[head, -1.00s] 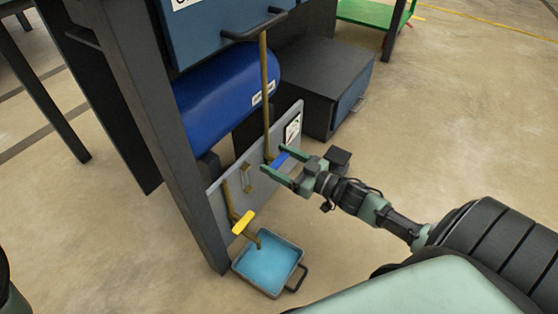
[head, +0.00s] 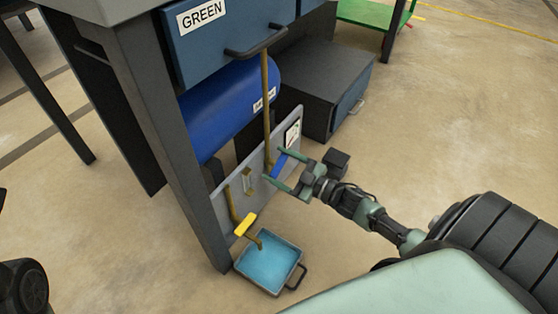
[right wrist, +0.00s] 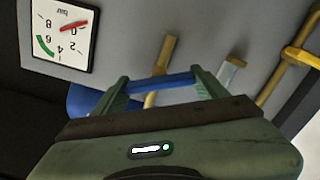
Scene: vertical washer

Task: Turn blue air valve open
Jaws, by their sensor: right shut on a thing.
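The blue valve handle (head: 279,165) is on the brass pipework at the grey panel (head: 232,203) under the workbench. My right gripper (head: 273,165) is at the panel with a finger on each side of the handle. In the right wrist view, the blue handle (right wrist: 161,81) spans between the two fingertips of my right gripper (right wrist: 160,77), shut on it. A square pressure gauge (right wrist: 62,34) shows upside down with its red needle near 0. It also shows on the panel in the head view (head: 292,133). My left gripper is out of view.
A yellow valve handle (head: 245,224) sits above a blue tray (head: 270,263) on the floor. A blue tank (head: 229,108) lies behind the panel. A drawer labelled GREEN (head: 215,35) is above. A dark cabinet (head: 325,75) stands behind. The floor at right is clear.

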